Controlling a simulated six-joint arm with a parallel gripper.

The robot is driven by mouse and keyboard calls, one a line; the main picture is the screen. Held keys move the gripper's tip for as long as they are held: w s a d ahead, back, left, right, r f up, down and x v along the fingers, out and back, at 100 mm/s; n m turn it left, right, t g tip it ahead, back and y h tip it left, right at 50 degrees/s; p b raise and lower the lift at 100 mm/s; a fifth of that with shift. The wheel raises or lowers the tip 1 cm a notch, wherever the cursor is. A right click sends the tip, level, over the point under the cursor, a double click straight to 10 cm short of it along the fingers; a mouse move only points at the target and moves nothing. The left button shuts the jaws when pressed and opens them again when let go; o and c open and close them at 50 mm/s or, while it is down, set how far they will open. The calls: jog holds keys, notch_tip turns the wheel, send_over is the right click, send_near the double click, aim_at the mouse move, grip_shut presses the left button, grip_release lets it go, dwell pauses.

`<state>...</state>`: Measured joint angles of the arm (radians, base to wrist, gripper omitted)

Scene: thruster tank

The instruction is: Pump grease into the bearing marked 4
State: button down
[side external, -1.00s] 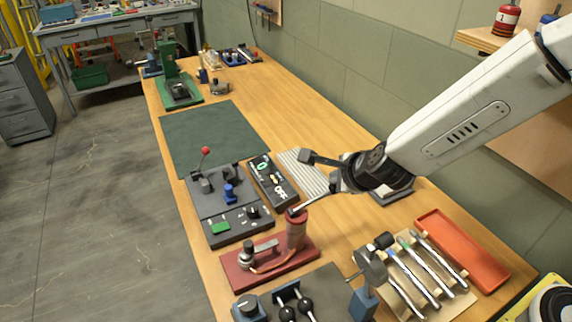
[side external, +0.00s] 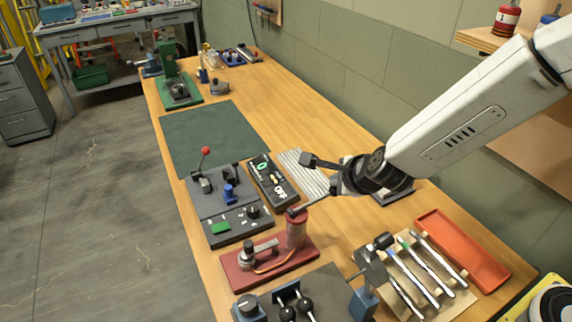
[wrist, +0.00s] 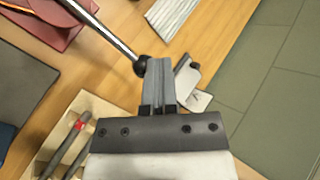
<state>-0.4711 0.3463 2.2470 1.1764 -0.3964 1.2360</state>
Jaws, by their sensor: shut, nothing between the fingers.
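The red grease pump (side external: 296,233) stands upright on a red base (side external: 268,270) near the front of the bench. A fitting with a black cap (side external: 247,256) sits on the same base, with a copper-coloured line beside it. The pump's metal lever (side external: 317,203) slopes up to the right towards my gripper (side external: 333,189). In the wrist view, the lever (wrist: 103,29) ends in a black knob (wrist: 140,66). My shut fingers (wrist: 158,68) are right beside this knob; I cannot tell whether they touch it. I cannot read a 4 on any bearing.
A control panel with a red-knobbed lever (side external: 205,165) and a dark box with labels (side external: 272,181) lie behind the pump. A ribbed light plate (side external: 303,172) is near my gripper. A tool rack (side external: 420,278) and an orange tray (side external: 462,250) stand at the right.

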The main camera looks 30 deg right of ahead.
jog(key=shift+d+f, duration=0.25)
jog(key=shift+f, duration=0.55)
jog(key=shift+d+f, duration=0.2)
jog(key=shift+f, duration=0.6)
dwell(2.3)
jog(key=shift+a+r, duration=0.1)
jog(key=shift+r, duration=0.1)
dwell(0.4)
jog(key=shift+a+r, duration=0.25)
jog(key=shift+r, duration=0.6)
jog(key=shift+a+r, duration=0.2)
jog(key=shift+r, duration=0.65)
jog(key=shift+a+r, duration=0.25)
jog(key=shift+r, duration=0.6)
jog(key=shift+a+r, duration=0.2)
jog(key=shift+r, duration=0.6)
jog(key=shift+a+r, duration=0.25)
jog(key=shift+r, duration=0.6)
jog(key=shift+a+r, duration=0.2)
jog(key=shift+r, duration=0.6)
jog(key=shift+d, duration=0.1)
